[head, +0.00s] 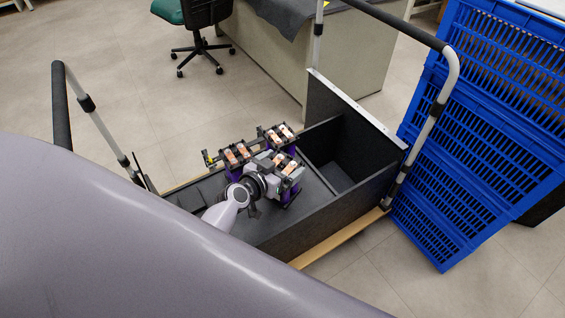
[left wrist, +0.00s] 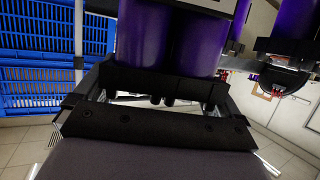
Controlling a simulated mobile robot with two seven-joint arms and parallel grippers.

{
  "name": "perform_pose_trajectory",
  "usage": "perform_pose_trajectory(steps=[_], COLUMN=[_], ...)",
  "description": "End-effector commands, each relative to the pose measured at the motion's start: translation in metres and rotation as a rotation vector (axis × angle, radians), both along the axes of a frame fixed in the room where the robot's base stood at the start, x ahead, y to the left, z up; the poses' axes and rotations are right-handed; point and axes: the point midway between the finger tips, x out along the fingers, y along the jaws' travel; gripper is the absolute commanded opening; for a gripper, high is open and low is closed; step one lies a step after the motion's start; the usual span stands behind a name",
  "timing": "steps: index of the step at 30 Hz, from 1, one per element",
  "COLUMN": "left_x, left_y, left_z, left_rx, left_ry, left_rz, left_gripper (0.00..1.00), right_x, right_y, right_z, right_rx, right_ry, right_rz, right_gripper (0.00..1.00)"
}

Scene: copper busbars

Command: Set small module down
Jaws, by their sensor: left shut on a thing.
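The small module (head: 290,167) has copper-coloured bars on top and purple cylinders below. My left gripper (head: 274,174) is shut on it, over the dark cart bin in the head view. In the left wrist view its purple cylinders (left wrist: 172,40) stand close in front of the camera, with the black gripper parts below them. Whether the module touches the bin floor is hidden. Two similar groups of copper bars, one at the left (head: 237,154) and one at the back (head: 280,134), are just beyond it on a dark frame. My right gripper is not in view.
The dark bin (head: 322,232) has a divider and an empty compartment at its right. Cart handles (head: 448,80) rise at both ends. Blue crates (head: 480,130) are stacked close on the right. An office chair (head: 200,25) and desk stand behind on open floor.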

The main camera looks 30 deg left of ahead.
Motion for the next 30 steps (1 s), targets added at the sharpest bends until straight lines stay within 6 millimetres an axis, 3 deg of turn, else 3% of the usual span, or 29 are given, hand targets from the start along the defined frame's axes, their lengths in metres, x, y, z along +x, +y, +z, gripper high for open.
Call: perform_pose_trajectory(steps=[7, 15, 19, 30], left_x=[0.002, -0.004, -0.006, -0.007], left_y=[0.0, 0.0, 0.0, 0.0], left_z=[-0.001, -0.028, -0.038, -0.039], left_rx=[-0.002, -0.001, -0.002, -0.001], left_ry=[-0.014, -0.012, -0.013, -0.013], left_rz=[0.003, 0.002, 0.001, 0.001], left_gripper=[0.12, 0.12, 0.12, 0.12], right_x=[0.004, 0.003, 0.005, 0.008], right_y=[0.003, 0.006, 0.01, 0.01], right_z=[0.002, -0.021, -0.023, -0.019], right_rx=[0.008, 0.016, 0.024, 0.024], right_ry=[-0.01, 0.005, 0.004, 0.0], right_rz=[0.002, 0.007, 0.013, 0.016], right_gripper=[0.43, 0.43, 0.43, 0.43])
